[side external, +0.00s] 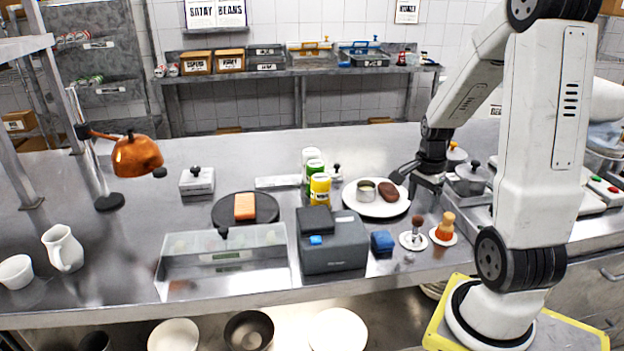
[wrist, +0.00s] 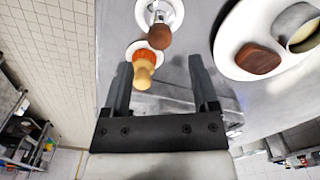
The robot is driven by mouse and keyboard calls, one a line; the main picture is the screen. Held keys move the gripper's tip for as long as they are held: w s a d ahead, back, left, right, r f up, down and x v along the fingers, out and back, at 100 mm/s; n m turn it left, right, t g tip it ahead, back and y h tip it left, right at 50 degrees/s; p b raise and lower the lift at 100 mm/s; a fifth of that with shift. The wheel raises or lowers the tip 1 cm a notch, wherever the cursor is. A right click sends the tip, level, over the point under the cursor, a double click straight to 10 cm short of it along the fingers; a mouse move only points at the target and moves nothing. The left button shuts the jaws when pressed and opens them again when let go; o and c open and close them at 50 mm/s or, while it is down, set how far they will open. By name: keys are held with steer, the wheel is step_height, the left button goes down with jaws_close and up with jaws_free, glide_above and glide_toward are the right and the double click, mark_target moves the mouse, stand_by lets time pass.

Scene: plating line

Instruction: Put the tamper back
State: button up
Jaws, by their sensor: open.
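The tamper (side external: 417,223), with a dark brown handle and a metal lower part, stands on a small white round holder (side external: 405,242) near the counter's front edge. In the wrist view the tamper (wrist: 160,37) shows handle toward me, beyond the fingertips. My gripper (side external: 408,176) is open and empty, above the counter at the right side of the white plate (side external: 366,210). In the wrist view my gripper (wrist: 161,66) has its fingers spread, with nothing held between them.
A wooden-handled brush (side external: 446,224) stands on its own white disc beside the tamper. The plate carries a metal ring (side external: 366,189) and a brown patty (side external: 388,192). A blue block (side external: 382,241) and a dark grey machine (side external: 333,246) stand left of the tamper.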

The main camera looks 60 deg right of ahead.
mark_target(419, 218)
steer(key=shift+r, duration=2.05)
steer(key=w+a+f+n+t, duration=0.1)
steer(key=w+a+n, duration=0.1)
steer(key=a+n, duration=0.5)
steer(key=w+a+f+n, duration=0.1)
steer(key=w+a+n, duration=0.2)
steer(key=a+n, duration=0.4)
steer(key=w+a+f+n+t, duration=0.1)
steer(key=w+a+f+n, duration=0.1)
steer(key=a+n, duration=0.5)
steer(key=shift+w+a+f+n+t, duration=0.15)
steer(key=shift+w+a, duration=0.15)
steer(key=shift+a, duration=0.7)
steer(key=shift+w+a+r+n+t, duration=0.15)
steer(key=shift+w+a, duration=0.1)
steer(key=shift+a, duration=0.7)
